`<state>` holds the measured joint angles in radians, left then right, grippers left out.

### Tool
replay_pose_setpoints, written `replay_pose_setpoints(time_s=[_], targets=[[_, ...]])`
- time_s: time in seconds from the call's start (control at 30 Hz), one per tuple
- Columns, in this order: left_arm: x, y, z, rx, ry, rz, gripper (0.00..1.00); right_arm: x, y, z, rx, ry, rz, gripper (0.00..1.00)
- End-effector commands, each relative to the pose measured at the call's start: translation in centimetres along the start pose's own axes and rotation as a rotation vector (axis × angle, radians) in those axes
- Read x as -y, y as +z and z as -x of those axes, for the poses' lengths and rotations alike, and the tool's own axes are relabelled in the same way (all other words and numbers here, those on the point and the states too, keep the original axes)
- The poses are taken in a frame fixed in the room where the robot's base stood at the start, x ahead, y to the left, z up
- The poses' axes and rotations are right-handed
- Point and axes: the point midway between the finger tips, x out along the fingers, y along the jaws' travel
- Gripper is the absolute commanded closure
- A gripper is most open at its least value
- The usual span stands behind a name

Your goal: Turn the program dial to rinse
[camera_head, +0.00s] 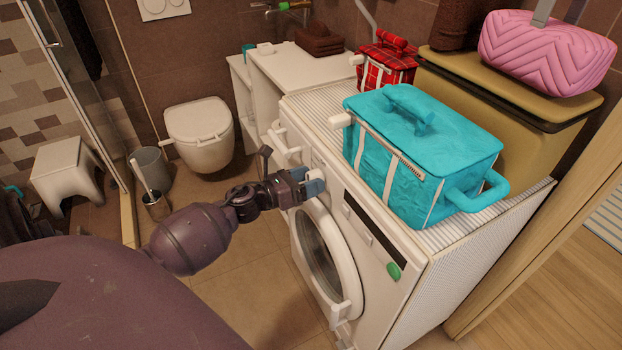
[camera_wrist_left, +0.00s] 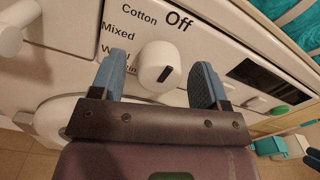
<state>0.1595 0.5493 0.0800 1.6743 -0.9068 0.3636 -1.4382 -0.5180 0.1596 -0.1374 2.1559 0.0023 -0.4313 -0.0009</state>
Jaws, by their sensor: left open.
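The program dial, a white round knob (camera_wrist_left: 155,62) with a short dark mark, is on the washing machine's front panel. Labels Cotton, Off, Mixed and Wool show around it in the left wrist view; a lower label is partly hidden by a finger. I cannot tell for certain which label the mark points to. My left gripper (camera_wrist_left: 157,82) is open, with one blue fingertip on each side of the dial; contact is not clear. In the head view the left gripper (camera_head: 311,187) is at the panel, partly covering the dial (camera_head: 318,175). My right gripper is not in view.
The washing machine (camera_head: 375,258) has a round door (camera_head: 325,262) below the dial, and a dark display and green button (camera_head: 393,271) to the right. A turquoise basket (camera_head: 420,155) and a red plaid bag (camera_head: 386,68) stand on top. Open floor lies left, near the toilet (camera_head: 200,130).

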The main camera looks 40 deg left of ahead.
Motion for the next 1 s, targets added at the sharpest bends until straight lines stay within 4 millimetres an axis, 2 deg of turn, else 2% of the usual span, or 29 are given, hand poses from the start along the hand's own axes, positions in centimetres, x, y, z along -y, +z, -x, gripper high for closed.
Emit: replay_pose_setpoints(time_s=[0.13,0.4,0.73,1.0], targets=[[0.0,0.01,-0.63,0.0,0.0,0.0,0.31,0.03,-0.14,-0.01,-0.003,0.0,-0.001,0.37],[0.0,0.03,-0.69,0.0,0.0,0.0,0.31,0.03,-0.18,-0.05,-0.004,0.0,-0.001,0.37],[0.0,0.04,-0.67,0.0,0.0,0.0,0.81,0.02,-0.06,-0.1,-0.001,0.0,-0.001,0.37],[0.02,0.15,-0.68,0.002,0.0,0.028,0.81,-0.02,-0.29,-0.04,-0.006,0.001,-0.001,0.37]])
